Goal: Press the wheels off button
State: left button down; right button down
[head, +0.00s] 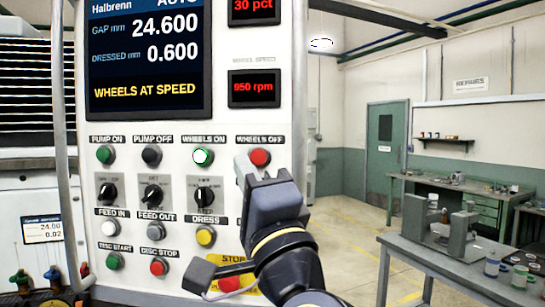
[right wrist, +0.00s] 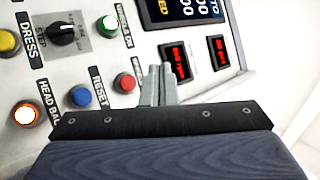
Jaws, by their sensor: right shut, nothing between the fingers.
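The red wheels off button (head: 261,157) is at the right end of the top button row on the white panel, its label above it. My right gripper (head: 243,166) is shut and empty, with its fingertips just left of and partly over the button's edge in the head view. In the right wrist view, the fingertips (right wrist: 158,72) are beside a red button (right wrist: 125,82) that fits its place. My left gripper is not in view.
The green wheels on button (head: 203,156) is lit. The screen (head: 150,60) reads "WHEELS AT SPEED", and the speed display (head: 254,89) reads 950 rpm. Below are selector knobs and the yellow dress button (head: 206,236). The red stop button (head: 229,284) is partly covered. A grey bench (head: 440,262) stands right.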

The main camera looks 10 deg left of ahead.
aim_at(259, 164)
jog(key=shift+w+a, duration=0.15)
jog(key=shift+w, duration=2.05)
jog(key=shift+w+a, duration=0.15)
jog(key=shift+w, duration=2.05)
jog(key=shift+w, duration=0.45)
